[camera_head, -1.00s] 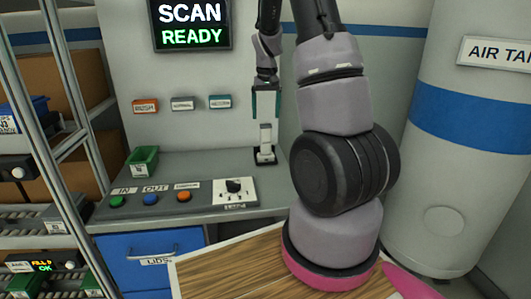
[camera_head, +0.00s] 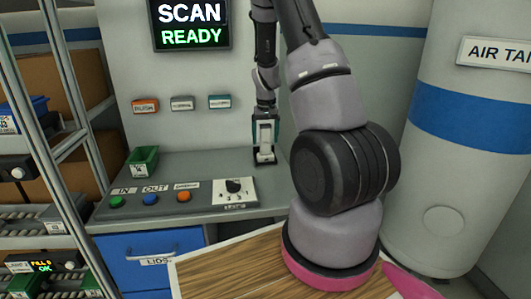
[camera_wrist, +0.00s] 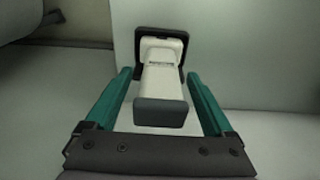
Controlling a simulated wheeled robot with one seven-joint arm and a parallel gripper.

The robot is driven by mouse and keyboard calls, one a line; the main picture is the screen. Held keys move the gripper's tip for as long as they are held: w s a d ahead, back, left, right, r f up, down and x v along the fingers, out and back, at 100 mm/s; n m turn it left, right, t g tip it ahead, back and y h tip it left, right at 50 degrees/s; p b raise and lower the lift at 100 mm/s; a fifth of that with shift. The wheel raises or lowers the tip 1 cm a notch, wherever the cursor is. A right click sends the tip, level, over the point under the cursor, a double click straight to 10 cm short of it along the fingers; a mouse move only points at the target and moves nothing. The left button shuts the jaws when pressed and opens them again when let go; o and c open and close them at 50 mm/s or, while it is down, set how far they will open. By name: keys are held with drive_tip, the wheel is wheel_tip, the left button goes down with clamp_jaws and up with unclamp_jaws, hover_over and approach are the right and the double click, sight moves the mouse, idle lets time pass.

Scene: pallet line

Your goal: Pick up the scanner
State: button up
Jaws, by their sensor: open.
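The scanner (camera_head: 265,132) is a small white device standing upright in a dark stand (camera_head: 265,157) on the grey counter, seen in the head view. In the wrist view the scanner (camera_wrist: 161,82) has a white body and a dark grey end nearest me; the dark stand (camera_wrist: 160,40) frames its far end. My gripper (camera_head: 265,135) is over the scanner, its green fingers (camera_wrist: 161,95) on either side of it. The fingers are open, with a gap visible on both sides of the scanner.
On the counter (camera_head: 210,165) are a green bin (camera_head: 143,161) and a control panel (camera_head: 176,194) with coloured buttons and a knob. The wall behind has coloured label plates and a screen (camera_head: 191,24). A large air tank (camera_head: 450,170) stands at the right.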

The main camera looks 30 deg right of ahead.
clamp_jaws()
drive_tip(key=shift+r, duration=0.1)
